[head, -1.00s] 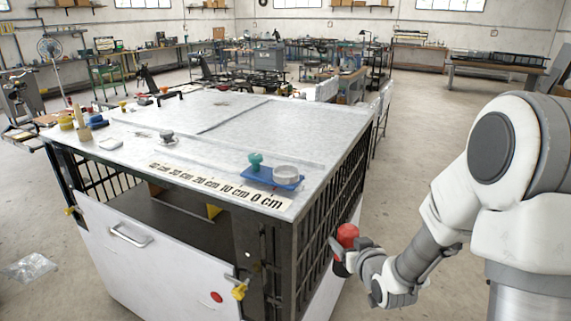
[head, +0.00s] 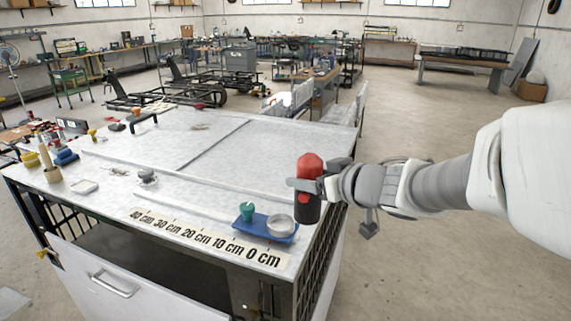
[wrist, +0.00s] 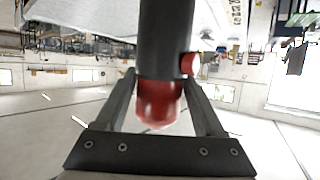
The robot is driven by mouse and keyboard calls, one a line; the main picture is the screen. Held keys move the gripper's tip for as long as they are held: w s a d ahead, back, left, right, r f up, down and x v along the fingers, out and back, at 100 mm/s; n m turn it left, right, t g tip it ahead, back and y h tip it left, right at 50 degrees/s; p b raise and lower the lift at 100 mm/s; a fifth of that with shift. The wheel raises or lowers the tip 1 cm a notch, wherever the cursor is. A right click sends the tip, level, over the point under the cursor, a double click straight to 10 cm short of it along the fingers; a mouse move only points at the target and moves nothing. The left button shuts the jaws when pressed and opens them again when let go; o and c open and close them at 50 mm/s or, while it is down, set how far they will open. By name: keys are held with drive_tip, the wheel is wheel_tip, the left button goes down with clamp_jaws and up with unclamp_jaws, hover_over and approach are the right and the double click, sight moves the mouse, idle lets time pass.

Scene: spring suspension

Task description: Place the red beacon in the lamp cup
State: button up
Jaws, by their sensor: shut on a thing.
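The red beacon (head: 310,165), with a red top and a dark lower body, is upright in the air beside the right edge of the bench. My gripper (head: 306,188) is shut on it, with my arm reaching in from the right. In the wrist view the beacon (wrist: 165,45) appears upside down between the fingers of my gripper (wrist: 170,92). A round, pale cup (head: 280,224), likely the lamp cup, sits on a blue tray (head: 262,238) near the bench's front right corner. The held beacon is apart from it, higher and to the right.
A teal knobbed item (head: 247,211) stands on the tray left of the cup. A ruler strip (head: 205,240) runs along the bench's front edge. A small grey knob (head: 147,176) and several items sit farther left. The bench top (head: 215,165) behind the tray is mostly clear.

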sight(317, 206)
drive_tip(key=w+a+f+b, duration=0.3)
drive_tip(key=w+a+f, duration=0.3)
drive_tip(key=w+f, duration=0.3)
drive_tip(key=shift+w+f, duration=0.15)
drive_tip(key=shift+f, duration=0.75)
drive_tip(key=o, duration=1.5)
drive_tip(key=shift+a, duration=0.1)
drive_tip(key=p+v, duration=0.1)
drive_tip(key=v, duration=1.1)
drive_tip(key=shift+p, duration=0.4)
